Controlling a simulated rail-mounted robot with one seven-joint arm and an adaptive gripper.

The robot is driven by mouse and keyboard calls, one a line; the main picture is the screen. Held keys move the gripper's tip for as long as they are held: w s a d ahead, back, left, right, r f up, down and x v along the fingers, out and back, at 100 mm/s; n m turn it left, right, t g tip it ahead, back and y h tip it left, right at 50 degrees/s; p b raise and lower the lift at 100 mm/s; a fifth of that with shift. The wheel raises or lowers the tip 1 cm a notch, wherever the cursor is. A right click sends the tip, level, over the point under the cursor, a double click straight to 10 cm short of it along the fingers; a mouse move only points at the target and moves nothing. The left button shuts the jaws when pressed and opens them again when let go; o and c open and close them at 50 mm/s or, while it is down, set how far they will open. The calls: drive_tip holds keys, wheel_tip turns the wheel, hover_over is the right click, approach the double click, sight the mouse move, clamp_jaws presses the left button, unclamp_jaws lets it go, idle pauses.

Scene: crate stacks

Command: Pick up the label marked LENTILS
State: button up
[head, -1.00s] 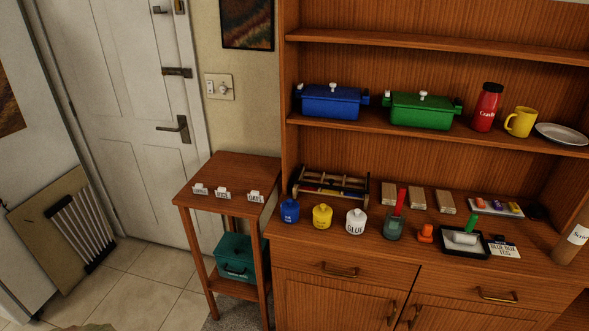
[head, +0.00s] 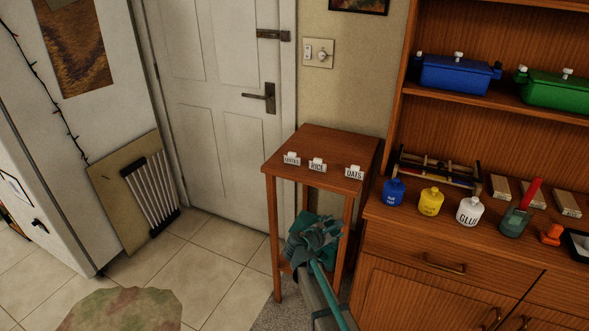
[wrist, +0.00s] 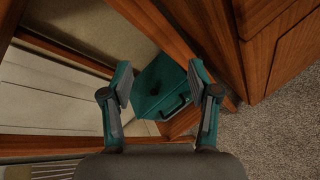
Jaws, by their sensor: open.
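Three white labels stand in a row on the small wooden side table (head: 335,147). The left one, the LENTILS label (head: 291,159), has print too small to read surely. The middle one is the RICE label (head: 317,165) and the right one is the OATS label (head: 354,172). My gripper (head: 312,236) is in front of the table, below its top in the picture, and holds nothing. In the wrist view my gripper (wrist: 158,82) has its fingers spread apart, facing a teal box (wrist: 160,88) on the table's lower shelf. No label shows in the wrist view.
The wooden cabinet (head: 410,235) stands right of the table, with blue, yellow and white jars near its left end. A door (head: 225,120) is behind the table. A board with a rack (head: 140,195) leans at the left. Tiled floor lies open in front.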

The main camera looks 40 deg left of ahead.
sight(291, 154)
drive_tip(key=s+a+r+n+t+y, duration=0.25)
drive_tip(key=a+r+n, duration=0.25)
drive_tip(key=a+r, duration=0.4)
drive_tip(key=s+a+r+n+t+y, duration=0.1)
drive_tip(key=s+a+r+n+y, duration=0.3)
drive_tip(key=a+r, duration=0.5)
drive_tip(key=shift+n+h, duration=0.55)
drive_tip(key=shift+n, duration=0.25)
drive_tip(key=shift+a+p+x, duration=0.2)
drive_tip(key=shift+p+x, duration=0.55)
drive_tip(key=shift+x, duration=5.15)
drive_tip(key=shift+r, duration=0.15)
drive_tip(key=shift+s, duration=0.1)
drive_tip(key=c, duration=0.9)
